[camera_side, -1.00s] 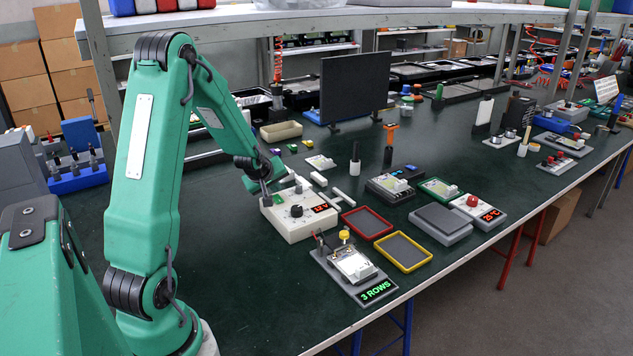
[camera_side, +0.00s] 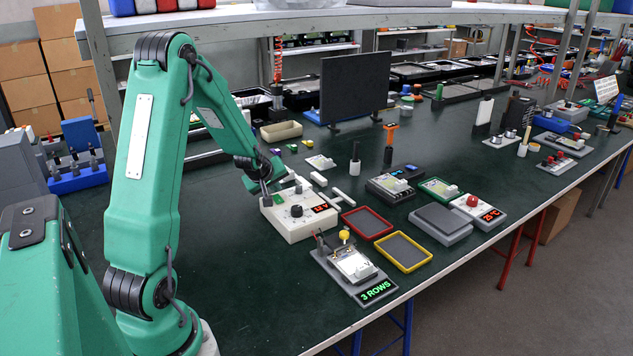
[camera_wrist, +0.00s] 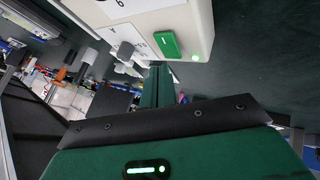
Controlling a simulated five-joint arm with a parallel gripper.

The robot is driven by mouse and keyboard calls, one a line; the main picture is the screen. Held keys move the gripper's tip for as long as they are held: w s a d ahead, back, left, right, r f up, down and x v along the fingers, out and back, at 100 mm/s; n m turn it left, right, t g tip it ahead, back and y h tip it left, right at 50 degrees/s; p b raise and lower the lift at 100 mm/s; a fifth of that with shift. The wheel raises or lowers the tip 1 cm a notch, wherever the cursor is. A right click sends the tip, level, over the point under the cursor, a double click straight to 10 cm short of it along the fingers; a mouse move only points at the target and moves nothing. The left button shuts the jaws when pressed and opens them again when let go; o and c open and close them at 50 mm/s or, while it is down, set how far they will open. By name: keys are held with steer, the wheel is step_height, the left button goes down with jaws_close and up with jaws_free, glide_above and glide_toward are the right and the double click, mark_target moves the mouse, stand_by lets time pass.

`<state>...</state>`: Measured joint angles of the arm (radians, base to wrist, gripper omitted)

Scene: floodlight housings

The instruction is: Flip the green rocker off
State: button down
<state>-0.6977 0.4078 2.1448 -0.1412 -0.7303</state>
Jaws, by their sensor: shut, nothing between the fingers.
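The green rocker (camera_wrist: 167,44) is on a face of the white box (camera_wrist: 200,22) in the wrist view, with a small lit green lamp (camera_wrist: 196,56) beside it. I cannot tell which way the rocker is tilted. In the side view the white box (camera_side: 293,230) has a dark knob and a red "12 V" display; the rocker is not clearly visible there. My gripper (camera_side: 265,194) is shut and empty, pointing down at the box's left end. In the wrist view my gripper (camera_wrist: 157,75) is just below the rocker; contact cannot be told.
A red-rimmed tray (camera_side: 368,223) and a yellow-rimmed tray (camera_side: 403,252) lie right of the box. A device reading "3 ROWS" (camera_side: 355,268) stands in front. White bars lie behind and right of the box. The dark green tabletop is clear at the front left.

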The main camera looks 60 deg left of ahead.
mark_target(276, 200)
steer(key=shift+s+a+f, duration=0.1)
steer(key=shift+a+f, duration=0.05)
steer(key=shift+f, duration=0.55)
stand_by(1.0)
steer(key=shift+r, duration=0.15)
stand_by(0.3)
steer(key=shift+r, duration=0.55)
steer(key=shift+r, duration=0.1)
steer(key=shift+d+r, duration=0.2)
steer(key=shift+r, duration=1)
steer(key=shift+d+r, duration=0.2)
steer(key=shift+r, duration=1)
steer(key=shift+r, duration=0.1)
